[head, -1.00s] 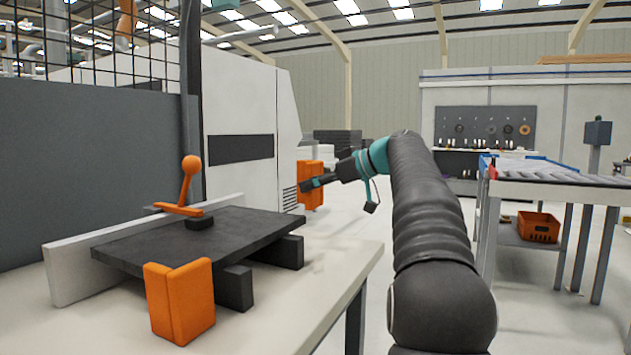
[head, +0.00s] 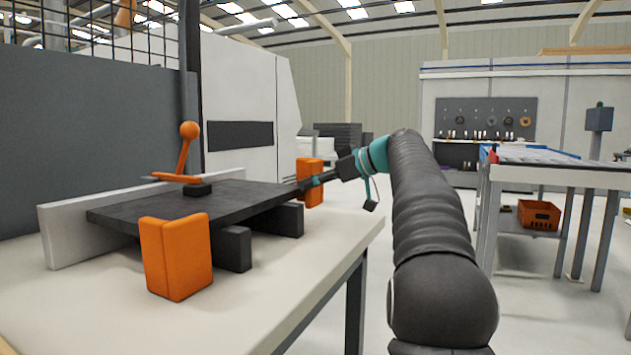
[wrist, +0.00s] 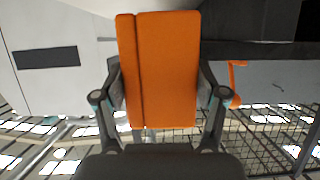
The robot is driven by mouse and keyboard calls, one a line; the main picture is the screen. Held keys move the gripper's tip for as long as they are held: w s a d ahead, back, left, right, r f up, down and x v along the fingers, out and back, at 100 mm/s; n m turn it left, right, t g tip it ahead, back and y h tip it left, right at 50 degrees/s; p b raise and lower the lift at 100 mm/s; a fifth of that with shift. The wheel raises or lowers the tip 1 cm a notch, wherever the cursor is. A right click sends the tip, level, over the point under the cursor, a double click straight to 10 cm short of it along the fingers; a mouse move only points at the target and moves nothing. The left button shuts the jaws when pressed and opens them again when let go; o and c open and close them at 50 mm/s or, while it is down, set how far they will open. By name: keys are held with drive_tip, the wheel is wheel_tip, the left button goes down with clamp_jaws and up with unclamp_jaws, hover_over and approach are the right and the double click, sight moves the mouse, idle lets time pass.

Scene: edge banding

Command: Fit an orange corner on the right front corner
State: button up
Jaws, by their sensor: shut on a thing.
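A dark board (head: 160,210) lies raised on dark blocks on a pale table. One orange corner (head: 176,256) stands at the board's near left end. My gripper (head: 309,182) is shut on a second orange corner (head: 311,170), held upright at the board's right end. In the wrist view my gripper (wrist: 158,85) has a finger on each side of this orange corner (wrist: 168,65). The dark board (wrist: 245,52) runs off to the right behind it there. I cannot tell whether the held corner touches the board.
An orange-handled clamp (head: 187,150) presses on top of the board. A white fence (head: 62,236) stands along the board's back left side. A grey machine (head: 250,90) stands behind. A cart with an orange crate (head: 538,215) is at the right. The table's front (head: 270,290) is bare.

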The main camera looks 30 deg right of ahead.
sight(318, 196)
drive_tip(key=shift+f+b, duration=1.45)
drive_tip(key=shift+f, duration=0.45)
drive_tip(key=shift+a+r, duration=0.1)
drive_tip(key=shift+a, duration=0.75)
drive_tip(key=shift+c, duration=1.2)
drive_tip(key=shift+o, duration=0.2)
drive_tip(key=shift+w+a+r, duration=0.1)
drive_tip(key=o, duration=1.1)
drive_tip(key=shift+a, duration=0.25)
drive_tip(key=shift+d, duration=0.35)
